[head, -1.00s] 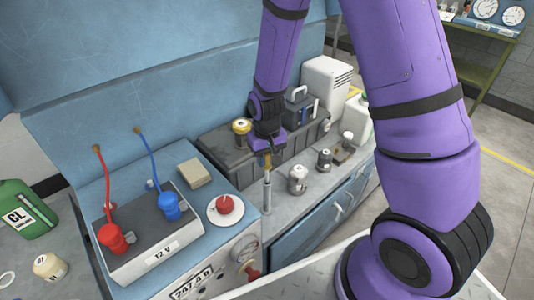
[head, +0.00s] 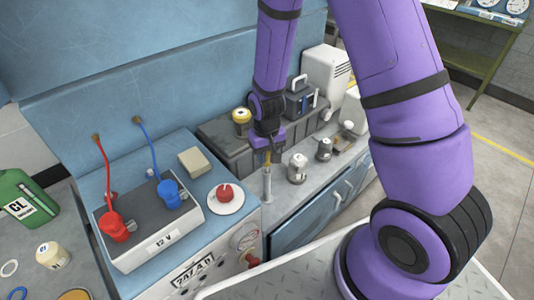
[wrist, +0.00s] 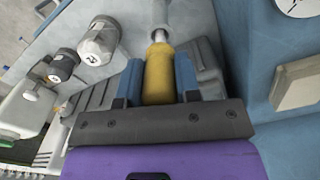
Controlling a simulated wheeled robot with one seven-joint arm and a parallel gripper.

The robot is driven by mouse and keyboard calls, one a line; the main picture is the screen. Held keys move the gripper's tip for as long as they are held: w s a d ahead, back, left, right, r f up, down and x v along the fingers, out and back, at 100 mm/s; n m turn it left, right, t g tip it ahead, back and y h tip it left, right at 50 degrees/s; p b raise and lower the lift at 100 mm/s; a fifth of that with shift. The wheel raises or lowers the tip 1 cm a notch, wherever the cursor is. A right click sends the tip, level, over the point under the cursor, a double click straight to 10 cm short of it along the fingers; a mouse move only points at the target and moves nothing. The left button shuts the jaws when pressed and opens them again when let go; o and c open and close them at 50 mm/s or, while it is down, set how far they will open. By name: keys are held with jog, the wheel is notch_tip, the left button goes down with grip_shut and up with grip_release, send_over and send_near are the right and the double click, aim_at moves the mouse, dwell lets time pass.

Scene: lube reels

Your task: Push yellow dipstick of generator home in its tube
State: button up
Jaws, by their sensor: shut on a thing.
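The yellow dipstick handle (wrist: 158,72) is between the blue finger pads of my gripper (wrist: 158,88), which is shut on it. Beyond the handle a short length of bare metal rod (wrist: 158,36) runs to the mouth of a grey tube (wrist: 160,13), apparently in line with it. In the head view my gripper (head: 267,150) points down over the tube (head: 267,186), which stands upright on the grey bench top just right of the blue generator housing (head: 228,225). The handle (head: 267,160) is partly hidden there by the gripper; a small gap separates it from the tube.
White-and-grey capped fittings (head: 297,168) stand right of the tube. Behind it are a dark box (head: 225,145) and a yellow-topped cap (head: 241,116). A red knob (head: 225,192) on a white disc and a 12 V battery (head: 150,225) lie to the left.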

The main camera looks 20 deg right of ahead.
aim_at(267, 162)
jog(key=shift+f, duration=1.8)
jog(key=o, duration=1)
jog(key=shift+r, duration=0.15)
notch_tip(267, 162, up, 11)
jog(key=shift+f, duration=0.15)
